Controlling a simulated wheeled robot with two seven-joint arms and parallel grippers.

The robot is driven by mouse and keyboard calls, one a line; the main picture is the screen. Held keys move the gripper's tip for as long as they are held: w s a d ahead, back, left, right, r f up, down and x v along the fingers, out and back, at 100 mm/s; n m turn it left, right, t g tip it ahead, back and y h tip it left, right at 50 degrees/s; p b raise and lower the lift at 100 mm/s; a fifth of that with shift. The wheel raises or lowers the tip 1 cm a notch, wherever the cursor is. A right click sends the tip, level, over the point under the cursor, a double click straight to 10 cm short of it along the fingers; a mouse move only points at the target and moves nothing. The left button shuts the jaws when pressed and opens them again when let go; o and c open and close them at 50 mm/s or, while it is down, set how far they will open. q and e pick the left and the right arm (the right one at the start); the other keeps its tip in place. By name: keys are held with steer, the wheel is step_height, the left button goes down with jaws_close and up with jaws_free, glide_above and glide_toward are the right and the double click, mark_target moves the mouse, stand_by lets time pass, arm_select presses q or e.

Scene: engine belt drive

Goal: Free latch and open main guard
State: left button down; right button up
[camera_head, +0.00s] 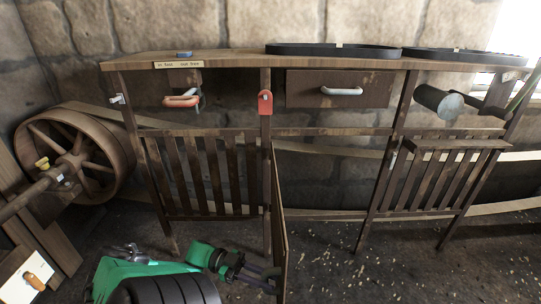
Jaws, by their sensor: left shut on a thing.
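The main guard (278,215) looks like a panel swung out from the middle post toward me, seen almost edge-on. The bay to its right stands uncovered and shows the stone wall and belt. A red tab (265,103), which may be the latch, hangs on the post above the guard. My left gripper (268,279), on a green and black arm, is low at the guard's near edge and shut on it; its fingertips are partly hidden. My right gripper is not in view.
A slatted panel (205,175) closes the left bay; another (440,175) stands tilted at the right. A large belt wheel (75,150) stands at the far left. A drawer front with a white handle (341,91) is above the open bay. The floor (330,265) at right is clear.

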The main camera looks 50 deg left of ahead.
arm_select(q)
steer(key=c, duration=1)
jaws_free()
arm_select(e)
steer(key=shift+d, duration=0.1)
arm_select(q)
steer(key=b+v, duration=0.7)
steer(key=v, duration=0.7)
steer(key=shift+a, duration=0.3)
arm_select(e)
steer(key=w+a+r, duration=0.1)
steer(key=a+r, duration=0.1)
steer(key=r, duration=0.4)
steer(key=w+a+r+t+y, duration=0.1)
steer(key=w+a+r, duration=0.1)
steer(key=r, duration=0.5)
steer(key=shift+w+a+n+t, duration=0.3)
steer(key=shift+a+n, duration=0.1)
arm_select(q)
steer(key=shift+s, duration=0.15)
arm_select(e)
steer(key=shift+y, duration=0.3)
